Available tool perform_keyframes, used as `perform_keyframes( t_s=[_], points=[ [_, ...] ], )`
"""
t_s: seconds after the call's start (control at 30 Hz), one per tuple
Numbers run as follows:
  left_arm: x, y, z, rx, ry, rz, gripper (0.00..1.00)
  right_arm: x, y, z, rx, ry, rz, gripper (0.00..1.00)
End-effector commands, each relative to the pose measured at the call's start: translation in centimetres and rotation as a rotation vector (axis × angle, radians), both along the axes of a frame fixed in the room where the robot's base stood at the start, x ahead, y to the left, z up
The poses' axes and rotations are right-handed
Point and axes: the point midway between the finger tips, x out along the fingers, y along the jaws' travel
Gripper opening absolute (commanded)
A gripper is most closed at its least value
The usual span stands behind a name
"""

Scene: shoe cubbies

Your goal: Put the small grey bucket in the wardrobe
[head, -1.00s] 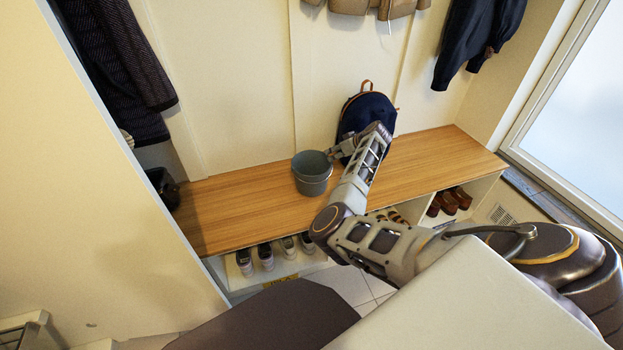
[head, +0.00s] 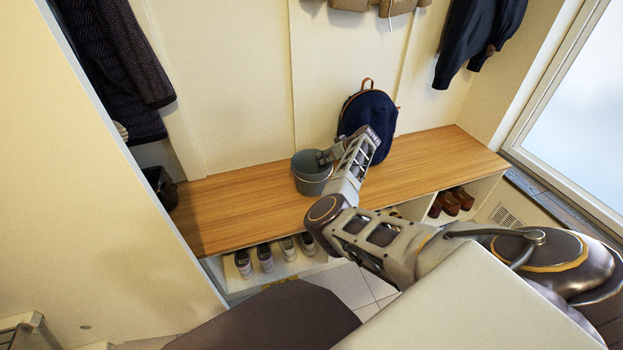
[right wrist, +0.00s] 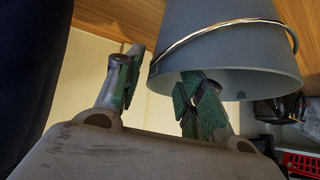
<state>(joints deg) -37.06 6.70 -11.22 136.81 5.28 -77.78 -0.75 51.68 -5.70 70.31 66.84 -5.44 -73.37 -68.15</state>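The small grey bucket (head: 312,180) stands upright on the wooden bench, with its mouth up and a thin metal handle. My right gripper (head: 328,157) is at the bucket's rim on its right side. In the right wrist view the fingers (right wrist: 160,85) are apart; one overlaps the mouth of the bucket (right wrist: 225,45) and the other is beside its wall. I cannot tell whether either finger touches it. My left gripper is out of view. Which part is the wardrobe is not clear; a recess with dark hanging clothes (head: 115,65) is at the left.
A dark blue backpack (head: 372,115) stands behind my right gripper on the bench (head: 240,210). Shoes (head: 265,257) sit in cubbies below. A dark item (head: 160,185) is at the bench's left end. A pale panel (head: 90,190) borders the left. The bench left of the bucket is clear.

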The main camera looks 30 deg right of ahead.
Motion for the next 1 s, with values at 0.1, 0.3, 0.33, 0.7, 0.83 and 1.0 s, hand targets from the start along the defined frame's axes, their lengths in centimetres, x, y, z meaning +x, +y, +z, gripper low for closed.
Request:
perform_keyframes(
  t_s=[0.1,0.3,0.33,0.7,0.83,1.0],
  points=[
    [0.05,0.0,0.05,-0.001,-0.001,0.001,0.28,-0.01,-0.02,0.06,0.0,0.0,0.0,0.39],
    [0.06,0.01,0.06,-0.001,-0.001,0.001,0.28,-0.01,-0.01,0.06,0.0,0.0,0.0,0.39],
    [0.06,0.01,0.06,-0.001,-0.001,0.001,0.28,-0.01,-0.01,0.06,0.0,0.0,0.0,0.39],
    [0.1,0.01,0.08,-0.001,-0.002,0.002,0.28,-0.03,0.0,0.04,0.0,0.0,0.0,0.0],
    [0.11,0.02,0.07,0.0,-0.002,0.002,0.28,-0.03,0.0,0.03,0.0,0.0,0.0,0.0],
    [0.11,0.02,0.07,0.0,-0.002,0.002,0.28,-0.01,0.0,0.06,0.0,-0.001,0.0,0.0]
  ],
)
